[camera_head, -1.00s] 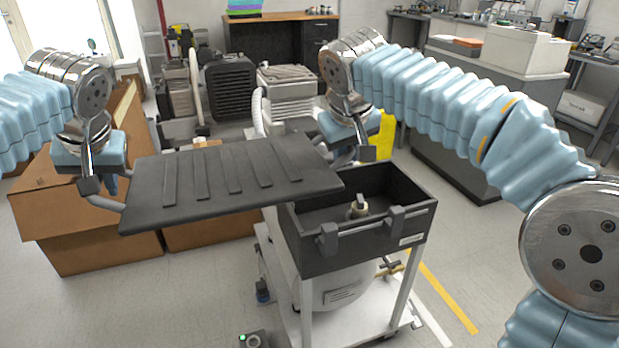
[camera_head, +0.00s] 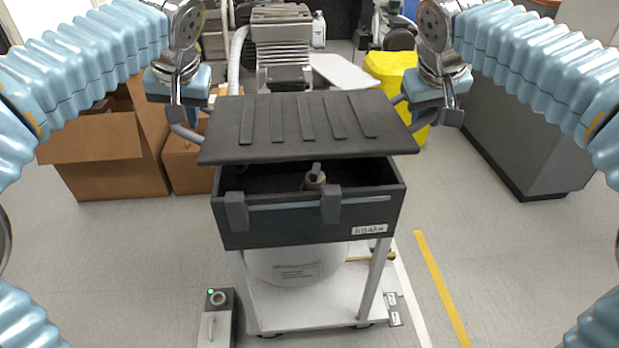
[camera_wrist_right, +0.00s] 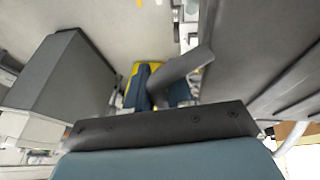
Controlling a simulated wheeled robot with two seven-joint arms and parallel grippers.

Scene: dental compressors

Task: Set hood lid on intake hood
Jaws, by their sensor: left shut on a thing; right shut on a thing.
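The hood lid (camera_head: 300,125) is a flat dark grey panel with raised ribs and a tube handle at each side. It is held roughly level above the intake hood (camera_head: 290,228), an open-topped dark box labelled Intake on a white cart. The lid covers the rear of the opening in the head view; a dark gap shows at the front. My left gripper (camera_head: 180,112) is shut on the lid's left handle, my right gripper (camera_head: 445,108) on its right handle. The lid also shows at the right of the right wrist view (camera_wrist_right: 268,60).
Two clamp-like latches (camera_head: 330,205) sit on the hood's front wall, and a fitting (camera_head: 315,179) stands inside. Cardboard boxes (camera_head: 110,150) stand at left, a yellow bin (camera_head: 395,80) behind, a grey cabinet (camera_head: 515,130) at right. The floor in front is mostly clear.

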